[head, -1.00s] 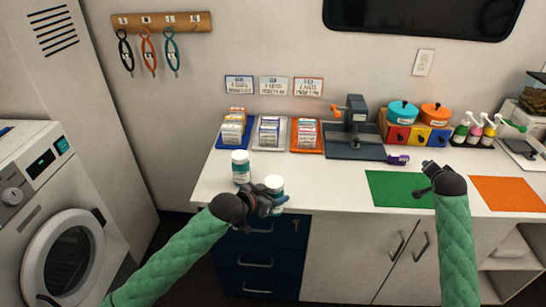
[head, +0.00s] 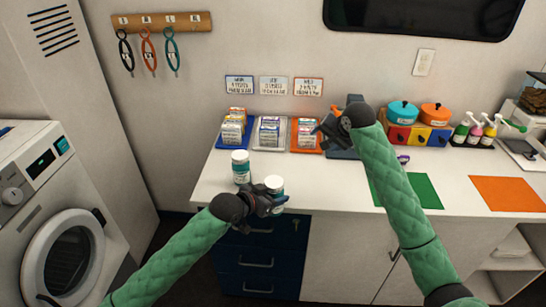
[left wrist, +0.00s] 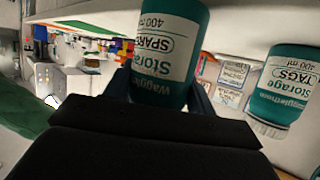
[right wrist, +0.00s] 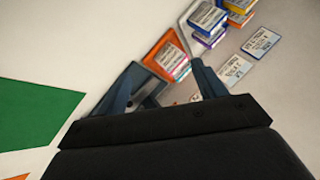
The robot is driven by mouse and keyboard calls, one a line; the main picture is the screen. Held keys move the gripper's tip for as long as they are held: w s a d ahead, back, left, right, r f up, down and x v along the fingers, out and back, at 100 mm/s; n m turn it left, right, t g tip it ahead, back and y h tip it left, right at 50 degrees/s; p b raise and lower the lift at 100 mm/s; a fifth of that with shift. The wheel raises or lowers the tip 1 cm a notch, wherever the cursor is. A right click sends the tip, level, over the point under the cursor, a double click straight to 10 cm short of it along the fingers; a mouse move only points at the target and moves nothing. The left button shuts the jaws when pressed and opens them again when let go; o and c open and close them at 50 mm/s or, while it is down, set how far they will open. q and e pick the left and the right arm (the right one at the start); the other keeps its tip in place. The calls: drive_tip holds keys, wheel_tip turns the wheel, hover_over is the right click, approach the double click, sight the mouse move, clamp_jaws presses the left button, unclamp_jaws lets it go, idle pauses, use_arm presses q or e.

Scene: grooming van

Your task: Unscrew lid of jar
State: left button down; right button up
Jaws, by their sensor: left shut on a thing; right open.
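A teal and white jar labelled "Storage SPARES" (left wrist: 168,50) is between the fingers of my left gripper (head: 268,202); the left gripper is shut on it. In the head view this jar (head: 275,185) shows a white lid on top, near the counter's front edge. A second similar jar, labelled "TAGS" (left wrist: 283,88), stands just behind and left of it; it also shows in the head view (head: 241,166). My right gripper (head: 325,128) is open and empty, above the counter near the orange tray.
Blue, grey and orange trays of boxes (head: 269,133) line the back. My right arm partly hides the dark vise-like device (head: 354,103) and the green mat (head: 421,190). Coloured drawers with pots (head: 417,133), pump bottles (head: 474,133) and an orange mat (head: 510,193) are at right.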

drive_tip(key=s+a+r+n+g, duration=0.25)
drive_tip(key=s+a, duration=0.35)
drive_tip(key=a, duration=0.5)
drive_tip(key=n+g+h, duration=0.2)
drive_tip(key=g+h, duration=0.1)
drive_tip(key=g, duration=0.1)
hover_over(273, 182)
drive_tip(key=w, duration=0.2)
drive_tip(key=shift+d+r, duration=0.1)
drive_tip(key=shift+r, duration=0.15)
drive_tip(key=shift+s+n+g+h, duration=0.25)
drive_tip(key=shift+s+g+h, duration=0.15)
drive_tip(key=shift+s, duration=0.45)
drive_tip(key=shift+f, duration=4)
drive_tip(key=c, duration=1)
drive_tip(key=o, duration=1.1)
drive_tip(key=shift+c, duration=0.2)
drive_tip(key=shift+r, duration=0.1)
